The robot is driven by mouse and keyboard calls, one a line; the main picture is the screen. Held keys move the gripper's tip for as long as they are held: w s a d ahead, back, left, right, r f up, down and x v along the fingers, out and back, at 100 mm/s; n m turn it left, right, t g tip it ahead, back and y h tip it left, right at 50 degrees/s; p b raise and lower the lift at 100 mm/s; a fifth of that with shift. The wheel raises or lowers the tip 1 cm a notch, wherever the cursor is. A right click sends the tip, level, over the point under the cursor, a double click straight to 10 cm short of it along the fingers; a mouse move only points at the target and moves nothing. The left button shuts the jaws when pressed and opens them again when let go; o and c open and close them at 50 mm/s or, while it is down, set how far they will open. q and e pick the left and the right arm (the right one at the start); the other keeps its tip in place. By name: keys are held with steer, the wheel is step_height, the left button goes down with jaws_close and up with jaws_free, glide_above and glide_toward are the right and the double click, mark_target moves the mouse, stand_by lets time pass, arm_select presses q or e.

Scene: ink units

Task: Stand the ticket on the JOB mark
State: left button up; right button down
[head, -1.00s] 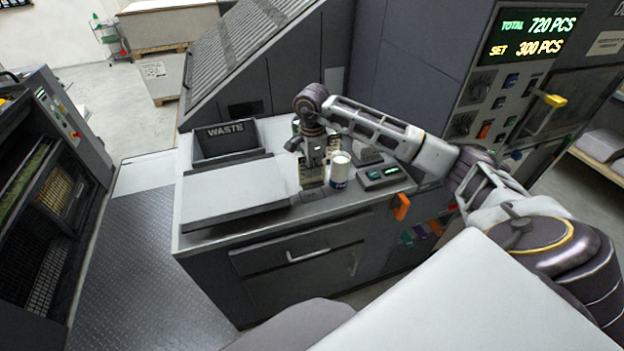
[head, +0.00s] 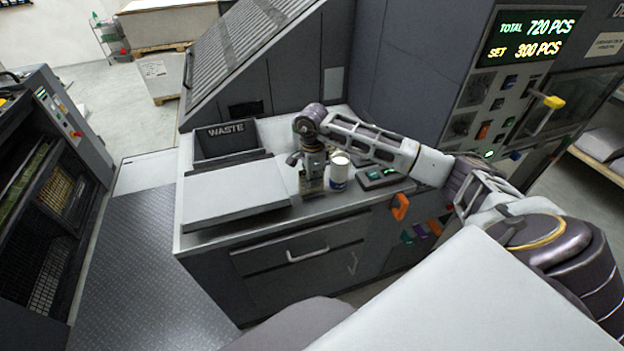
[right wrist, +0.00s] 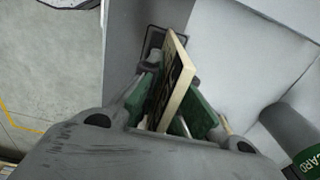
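The ticket (right wrist: 174,85) is a thin board with a pale cream edge and a dark printed face. In the right wrist view it stands on edge between the green finger pads of my right gripper (right wrist: 168,105), which is shut on it. In the head view my right gripper (head: 312,175) points down at the worktop, just left of a white can. The ticket is not clearly made out there. A small dark-framed item (right wrist: 153,40) lies beyond the fingertips; I cannot tell what it is. I cannot make out the JOB mark. My left gripper is not in view.
The white can (head: 338,172) stands close right of my gripper, with a dark device with a green display (head: 382,174) beyond it. A WASTE bin (head: 226,142) and a flat grey panel (head: 236,194) are to the left. The worktop's front edge (head: 270,222) is near.

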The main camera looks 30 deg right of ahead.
steer(key=shift+f, duration=0.2)
steer(key=c, duration=1.6)
jaws_free()
steer(key=shift+c, duration=0.2)
steer(key=shift+r, duration=0.25)
steer(key=shift+r+b, duration=0.85)
steer(key=shift+r, duration=5.1)
